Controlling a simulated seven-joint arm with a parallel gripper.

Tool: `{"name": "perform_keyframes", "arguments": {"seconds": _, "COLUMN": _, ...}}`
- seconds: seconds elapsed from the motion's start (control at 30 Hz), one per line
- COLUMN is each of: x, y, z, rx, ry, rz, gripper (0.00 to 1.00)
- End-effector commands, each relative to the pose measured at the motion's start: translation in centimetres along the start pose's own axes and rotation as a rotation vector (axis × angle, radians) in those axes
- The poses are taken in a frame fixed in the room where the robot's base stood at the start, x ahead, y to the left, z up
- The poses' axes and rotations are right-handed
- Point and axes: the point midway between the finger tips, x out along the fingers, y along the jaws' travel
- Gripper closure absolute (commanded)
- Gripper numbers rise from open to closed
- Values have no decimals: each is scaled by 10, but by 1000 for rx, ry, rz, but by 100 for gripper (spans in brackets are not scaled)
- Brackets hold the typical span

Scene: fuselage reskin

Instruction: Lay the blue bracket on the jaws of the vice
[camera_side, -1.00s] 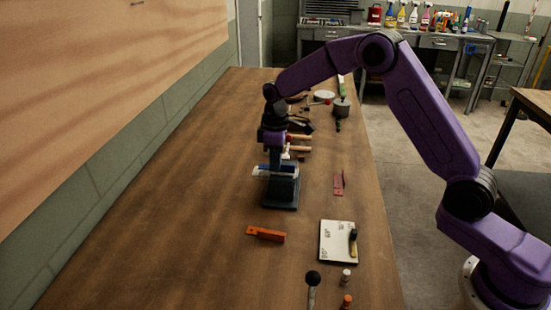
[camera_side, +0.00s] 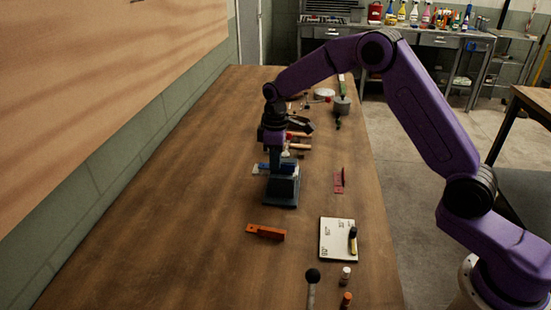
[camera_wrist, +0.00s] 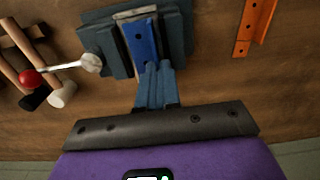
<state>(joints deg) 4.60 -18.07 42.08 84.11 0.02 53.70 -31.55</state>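The blue bracket (camera_wrist: 142,38) lies along the top of the vice (camera_wrist: 176,33) in the wrist view, over its pale jaw strip. In the side view the bracket (camera_side: 287,168) shows beside my fingers, at the top of the vice (camera_side: 283,190). My gripper (camera_wrist: 159,66) has its two fingers close together at the bracket's near end, overlapping it in the picture. I cannot tell whether they pinch it or only stand beside it. In the side view my gripper (camera_side: 275,165) points down at the vice and partly hides the bracket.
An orange bracket (camera_side: 266,232) lies in front of the vice. A white notepad (camera_side: 338,240) and a red piece (camera_side: 340,181) lie to the right. Hammers (camera_wrist: 28,62) lie beside the vice. The left of the wooden table (camera_side: 170,190) is clear.

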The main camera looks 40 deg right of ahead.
Motion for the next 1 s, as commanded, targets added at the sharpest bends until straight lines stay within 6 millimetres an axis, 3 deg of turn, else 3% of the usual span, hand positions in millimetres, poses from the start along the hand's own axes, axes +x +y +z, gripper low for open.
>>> {"name": "perform_keyframes", "arguments": {"seconds": 0.5, "x": 9, "y": 0, "z": 0, "rx": 0, "ry": -1, "rz": -1, "gripper": 100}}
{"name": "perform_keyframes", "arguments": {"seconds": 0.6, "x": 9, "y": 0, "z": 0, "rx": 0, "ry": -1, "rz": 0, "gripper": 67}}
{"name": "perform_keyframes", "arguments": {"seconds": 1.0, "x": 2, "y": 0, "z": 0, "rx": 0, "ry": 1, "rz": 1, "gripper": 67}}
